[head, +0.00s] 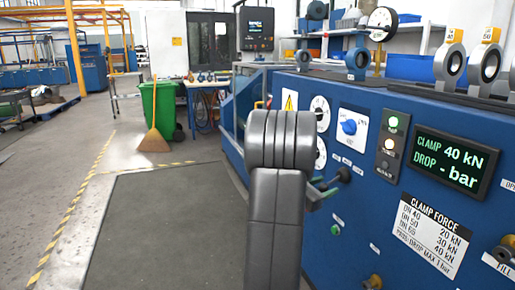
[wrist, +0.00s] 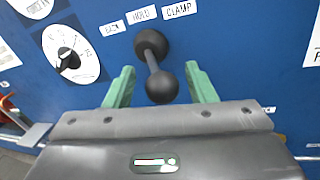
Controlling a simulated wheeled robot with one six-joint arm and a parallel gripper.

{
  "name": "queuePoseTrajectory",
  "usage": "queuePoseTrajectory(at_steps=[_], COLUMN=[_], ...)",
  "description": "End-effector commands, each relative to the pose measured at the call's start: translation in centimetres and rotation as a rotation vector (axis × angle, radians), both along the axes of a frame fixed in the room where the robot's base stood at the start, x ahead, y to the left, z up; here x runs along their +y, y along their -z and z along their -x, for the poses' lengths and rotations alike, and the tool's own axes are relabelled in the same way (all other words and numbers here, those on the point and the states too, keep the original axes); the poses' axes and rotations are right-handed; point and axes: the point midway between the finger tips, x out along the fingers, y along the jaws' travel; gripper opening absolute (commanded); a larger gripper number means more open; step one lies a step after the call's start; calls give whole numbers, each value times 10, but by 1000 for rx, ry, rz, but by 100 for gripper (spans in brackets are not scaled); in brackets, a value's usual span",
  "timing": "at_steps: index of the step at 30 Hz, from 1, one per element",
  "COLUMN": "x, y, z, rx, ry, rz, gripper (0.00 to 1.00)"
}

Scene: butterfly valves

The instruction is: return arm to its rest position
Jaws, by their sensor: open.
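My arm (head: 275,200) is stretched out in front of the blue test bench (head: 440,210) in the head view, and hides part of its front panel. My gripper (head: 326,187) is partly hidden behind the arm, close to the panel. In the wrist view its two green fingers (wrist: 159,72) are apart. A black lever with a ball knob (wrist: 161,86) shows between the fingers, with a gap on both sides. The lever's knob also shows in the head view (head: 344,174). Labels above the lever include HOLD and CLAMP.
The display (head: 452,162) reads CLAMP 40 kN and DROP - bar. A green lamp (head: 393,121) is lit. Gauges, a blue knob (head: 349,127) and valves (head: 450,65) are on the bench.

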Motion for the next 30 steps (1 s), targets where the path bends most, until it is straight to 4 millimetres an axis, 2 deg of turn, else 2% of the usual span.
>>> queuePoseTrajectory(at_steps=[16,30], x=[1,76], y=[3,-1], z=[6,55], rx=[2,4], ry=[-26,-28], rz=[0,-1], gripper=[50,50])
